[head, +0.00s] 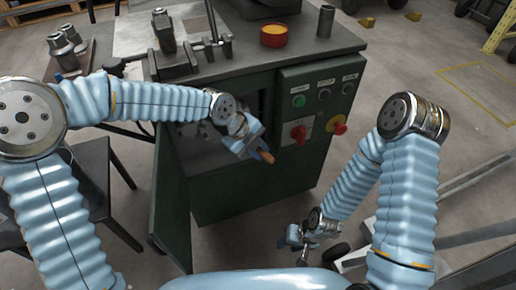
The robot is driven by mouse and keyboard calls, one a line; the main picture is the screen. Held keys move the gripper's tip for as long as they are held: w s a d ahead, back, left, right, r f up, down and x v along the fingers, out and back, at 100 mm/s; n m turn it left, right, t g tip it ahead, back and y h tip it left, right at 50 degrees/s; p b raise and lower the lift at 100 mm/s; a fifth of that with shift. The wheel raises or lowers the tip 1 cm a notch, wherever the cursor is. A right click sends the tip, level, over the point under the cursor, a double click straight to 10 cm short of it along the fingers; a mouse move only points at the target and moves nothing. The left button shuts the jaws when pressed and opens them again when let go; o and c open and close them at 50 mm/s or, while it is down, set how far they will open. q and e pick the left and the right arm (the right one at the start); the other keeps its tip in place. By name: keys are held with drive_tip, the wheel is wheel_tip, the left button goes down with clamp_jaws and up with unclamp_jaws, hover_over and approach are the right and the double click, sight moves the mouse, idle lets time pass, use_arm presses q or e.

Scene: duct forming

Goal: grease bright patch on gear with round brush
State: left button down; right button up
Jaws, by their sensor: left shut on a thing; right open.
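My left gripper (247,138) is in front of the open compartment of a green machine cabinet (250,190). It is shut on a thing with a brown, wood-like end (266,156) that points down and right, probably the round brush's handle. Its bristles cannot be made out. The gear and its bright patch cannot be made out; the compartment's dark inside is partly hidden by my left arm. A red tin (274,36) with yellow-orange contents, which looks like grease, stands on the cabinet's top. My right gripper (302,246) is open and empty, low at the right front of the cabinet.
The cabinet's green door (172,205) hangs open to the front. A control panel (318,105) with knobs and buttons is right of the compartment. A vise-like tool (168,50) and a metal cylinder (326,20) stand on top. Grey rails (470,180) lie at right.

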use_arm(q)
drive_tip(key=shift+w+a+p, duration=0.25)
drive_tip(key=shift+w+p, duration=0.1)
drive_tip(key=shift+w, duration=0.45)
idle(1.4)
drive_tip(key=s+b, duration=0.1)
drive_tip(key=s, duration=0.1)
drive_tip(key=s+d+b, duration=0.1)
drive_tip(key=s, duration=0.1)
drive_tip(key=shift+s+d, duration=0.1)
drive_tip(key=shift+d, duration=0.1)
drive_tip(key=shift+s+d, duration=0.25)
drive_tip(key=shift+s, duration=0.55)
